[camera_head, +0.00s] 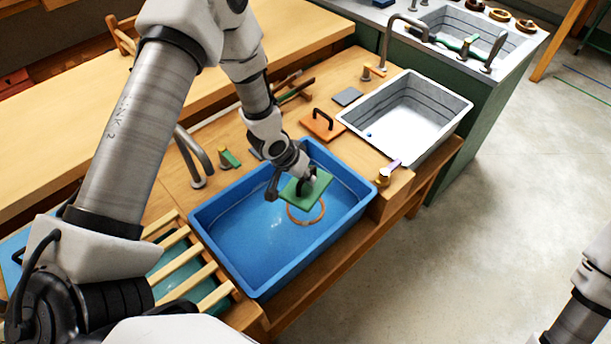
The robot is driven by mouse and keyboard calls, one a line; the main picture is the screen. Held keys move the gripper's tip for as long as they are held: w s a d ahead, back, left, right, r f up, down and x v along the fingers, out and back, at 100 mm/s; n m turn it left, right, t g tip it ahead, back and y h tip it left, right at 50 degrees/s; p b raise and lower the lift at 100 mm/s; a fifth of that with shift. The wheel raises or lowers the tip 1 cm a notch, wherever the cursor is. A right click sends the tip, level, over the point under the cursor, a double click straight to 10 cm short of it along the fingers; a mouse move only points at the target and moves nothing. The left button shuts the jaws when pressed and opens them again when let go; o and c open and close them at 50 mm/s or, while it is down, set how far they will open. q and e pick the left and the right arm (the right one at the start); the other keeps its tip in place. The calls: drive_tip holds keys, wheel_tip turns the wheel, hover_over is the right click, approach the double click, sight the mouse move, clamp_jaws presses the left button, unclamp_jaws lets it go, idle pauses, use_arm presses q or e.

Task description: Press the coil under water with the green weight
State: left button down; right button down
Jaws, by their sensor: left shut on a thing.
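The green weight (309,193) is a flat square plate. My left gripper (308,180) is shut on its top and holds it over the blue basin (198,222), which has water in it. The coil (307,219) is an orange-brown ring in the basin, just below the plate in the picture. The plate hides the far part of the coil. I cannot tell whether the plate touches the coil or the water. My right gripper is not in view; only part of my right arm shows at the lower right edge.
An orange block with a black handle (322,124) lies behind the basin. A white-grey sink (440,112) stands to the right. A tap (192,160) and a slatted rack (188,270) are at the left.

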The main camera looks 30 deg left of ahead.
use_arm(q)
drive_tip(key=shift+s+r, duration=0.1)
drive_tip(key=shift+s, duration=0.05)
drive_tip(key=shift+f+b, duration=0.55)
drive_tip(key=shift+f, duration=0.25)
drive_tip(key=shift+s+f+b, duration=0.1)
drive_tip(key=shift+f+b, duration=4.7)
drive_tip(key=shift+f, duration=2.45)
drive_tip(key=c, duration=0.6)
unclamp_jaws()
